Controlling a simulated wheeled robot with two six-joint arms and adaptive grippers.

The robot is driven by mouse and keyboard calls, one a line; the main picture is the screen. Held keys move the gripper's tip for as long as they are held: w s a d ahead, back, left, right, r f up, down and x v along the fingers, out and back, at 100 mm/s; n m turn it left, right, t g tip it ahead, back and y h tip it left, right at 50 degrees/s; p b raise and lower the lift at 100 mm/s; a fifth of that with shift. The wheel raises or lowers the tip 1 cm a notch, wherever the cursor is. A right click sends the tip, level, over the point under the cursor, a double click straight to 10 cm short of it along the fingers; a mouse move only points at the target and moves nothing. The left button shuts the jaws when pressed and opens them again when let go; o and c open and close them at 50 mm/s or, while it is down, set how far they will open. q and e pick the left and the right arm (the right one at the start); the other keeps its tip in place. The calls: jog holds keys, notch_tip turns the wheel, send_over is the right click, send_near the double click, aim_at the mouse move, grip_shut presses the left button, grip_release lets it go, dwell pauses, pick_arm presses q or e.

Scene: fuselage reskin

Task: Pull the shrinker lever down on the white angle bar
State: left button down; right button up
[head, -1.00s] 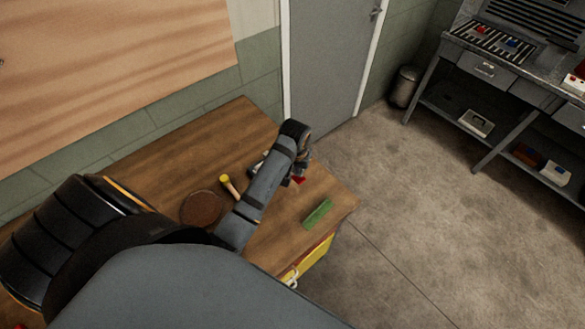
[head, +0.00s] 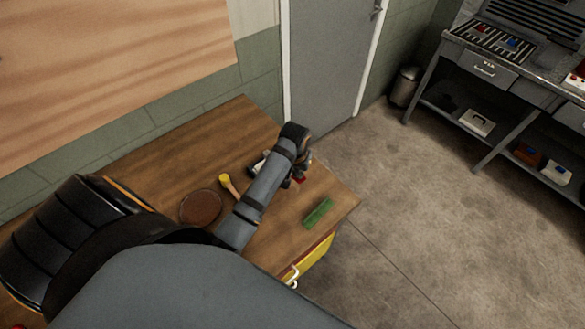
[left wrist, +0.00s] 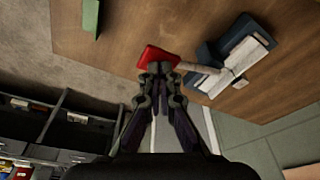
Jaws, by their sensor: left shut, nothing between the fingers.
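The shrinker is a dark blue-grey tool (left wrist: 208,55) on the wooden table in the left wrist view, with the white angle bar (left wrist: 242,57) lying at it. Its pale lever rod (left wrist: 200,68) runs to a red grip (left wrist: 158,57). My left gripper (left wrist: 160,72) is shut with nothing between its fingers. Its fingertips are right at the red grip, touching or nearly so; I cannot tell which. In the head view my left gripper (head: 299,172) is by the red grip (head: 300,181), and my forearm hides part of the shrinker. My right gripper is not in view.
On the wooden table (head: 160,155) are a round brown disc (head: 201,207), a yellow-headed mallet (head: 227,182) and a green block (head: 318,213) near the right edge. A grey workbench (head: 480,70) and a bin (head: 404,87) stand across open floor.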

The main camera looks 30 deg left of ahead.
pick_arm(q)
jog(key=shift+s+f+b, duration=0.1)
jog(key=shift+f+b, duration=0.95)
jog(key=shift+f, duration=1.8)
notch_tip(320, 180, up, 3)
jog(key=p, duration=0.4)
jog(key=shift+r, duration=4.15)
jog(key=shift+f+b, duration=0.55)
jog(key=shift+f, duration=1.45)
